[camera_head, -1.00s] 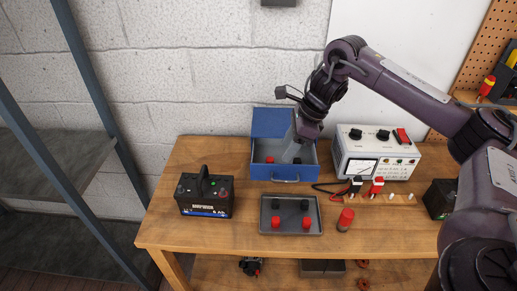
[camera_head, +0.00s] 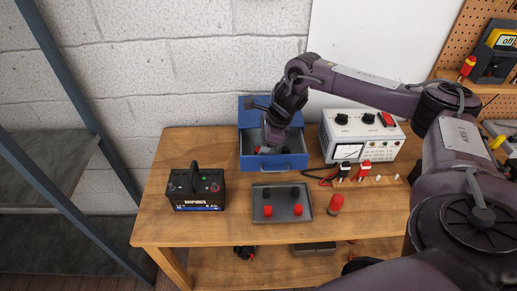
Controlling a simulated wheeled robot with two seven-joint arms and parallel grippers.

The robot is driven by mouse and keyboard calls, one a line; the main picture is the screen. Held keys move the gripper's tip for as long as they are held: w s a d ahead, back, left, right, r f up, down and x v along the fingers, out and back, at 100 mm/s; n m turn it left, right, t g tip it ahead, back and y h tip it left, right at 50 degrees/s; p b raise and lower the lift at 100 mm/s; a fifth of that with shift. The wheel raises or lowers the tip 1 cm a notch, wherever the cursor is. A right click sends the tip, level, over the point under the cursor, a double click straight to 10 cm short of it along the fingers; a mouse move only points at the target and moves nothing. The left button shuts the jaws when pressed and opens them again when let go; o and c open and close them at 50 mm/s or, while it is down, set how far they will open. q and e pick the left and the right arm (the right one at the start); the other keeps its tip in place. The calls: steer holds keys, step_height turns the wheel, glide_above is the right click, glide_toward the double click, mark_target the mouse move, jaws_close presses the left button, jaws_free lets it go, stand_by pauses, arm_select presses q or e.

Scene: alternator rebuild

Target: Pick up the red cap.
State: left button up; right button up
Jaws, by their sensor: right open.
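A small red cap (camera_head: 257,149) shows inside the open blue box (camera_head: 272,162), partly hidden by my right gripper. My right gripper (camera_head: 269,146) points down into this box, right beside the cap; its fingertips are hard to see, and I cannot tell whether they touch the cap. It is open. Two more red caps (camera_head: 267,211) (camera_head: 298,209) sit at the front of the grey tray (camera_head: 283,219), in front of the box. My left gripper is not in view.
Two black caps stand in the tray's back row. A black battery (camera_head: 196,190) is at the left, a red-topped cylinder (camera_head: 336,203) right of the tray. A white meter (camera_head: 361,137) with leads stands right of the box. The table's front left is clear.

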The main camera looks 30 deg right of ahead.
steer(key=c, duration=0.8)
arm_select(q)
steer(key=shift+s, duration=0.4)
arm_select(e)
steer(key=shift+r, duration=0.15)
